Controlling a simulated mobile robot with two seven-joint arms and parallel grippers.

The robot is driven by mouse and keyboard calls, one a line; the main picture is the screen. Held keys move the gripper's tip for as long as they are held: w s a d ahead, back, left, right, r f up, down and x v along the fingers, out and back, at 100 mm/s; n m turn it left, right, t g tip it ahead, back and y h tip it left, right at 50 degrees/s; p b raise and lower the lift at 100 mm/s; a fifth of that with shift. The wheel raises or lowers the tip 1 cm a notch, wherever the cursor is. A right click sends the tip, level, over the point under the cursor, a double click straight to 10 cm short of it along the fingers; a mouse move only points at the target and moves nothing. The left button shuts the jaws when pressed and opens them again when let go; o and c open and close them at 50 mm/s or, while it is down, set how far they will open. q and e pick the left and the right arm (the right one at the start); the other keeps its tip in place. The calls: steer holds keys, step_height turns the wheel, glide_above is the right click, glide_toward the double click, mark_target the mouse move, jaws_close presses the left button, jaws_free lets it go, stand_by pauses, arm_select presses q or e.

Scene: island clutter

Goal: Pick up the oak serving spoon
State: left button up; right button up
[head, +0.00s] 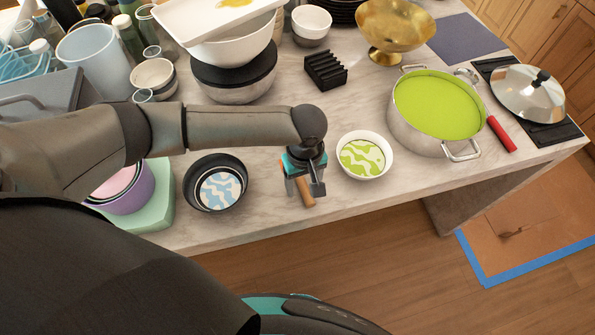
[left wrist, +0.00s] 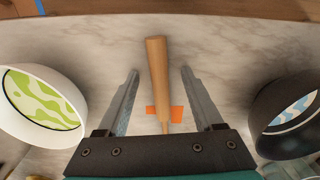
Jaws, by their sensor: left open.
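The oak serving spoon shows as a plain wooden handle (head: 306,192) near the front edge of the counter, below my left gripper (head: 303,185). In the left wrist view the wooden handle (left wrist: 157,65) points away from the palm and lies between the two open fingers (left wrist: 160,74), with a gap on each side. No finger visibly touches it. The spoon's other end is hidden behind the gripper body. My right gripper is not in view.
A white bowl (head: 386,174) with a green pattern and a dark bowl (head: 191,191) with a blue pattern flank the spoon. A small orange piece (left wrist: 177,114) lies by the handle. A steel pot (head: 405,128) stands farther right. The counter strip in front is clear.

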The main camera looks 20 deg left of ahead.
arm_select(q)
jaws_close()
stand_by(0.4)
